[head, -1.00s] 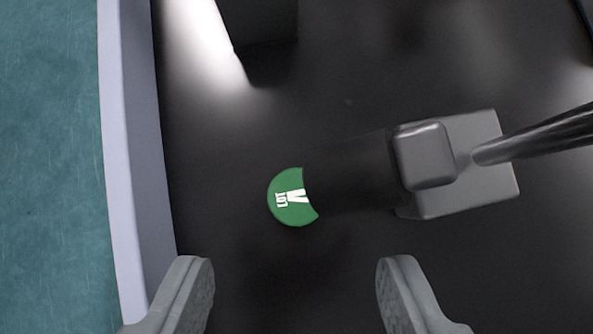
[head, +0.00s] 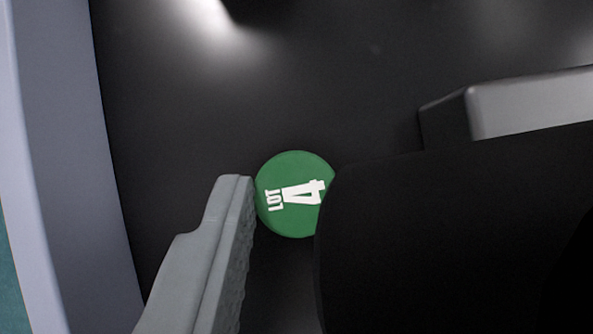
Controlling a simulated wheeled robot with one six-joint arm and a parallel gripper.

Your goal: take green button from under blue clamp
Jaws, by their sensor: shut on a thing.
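The green button (head: 292,210) is a flat round disc with white "LOT 4" lettering, on the dark surface. My gripper (head: 288,184) is shut on it. The left finger touches its left edge; the right finger is hidden behind a large black rounded part (head: 440,240). This part covers the button's right edge in the picture. No blue shows on it, and I cannot tell for certain that it is the clamp.
A grey metal block (head: 530,103) stands at the right, partly behind the black part. A pale raised rim (head: 50,170) runs along the left. The dark surface (head: 190,120) above the button is clear.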

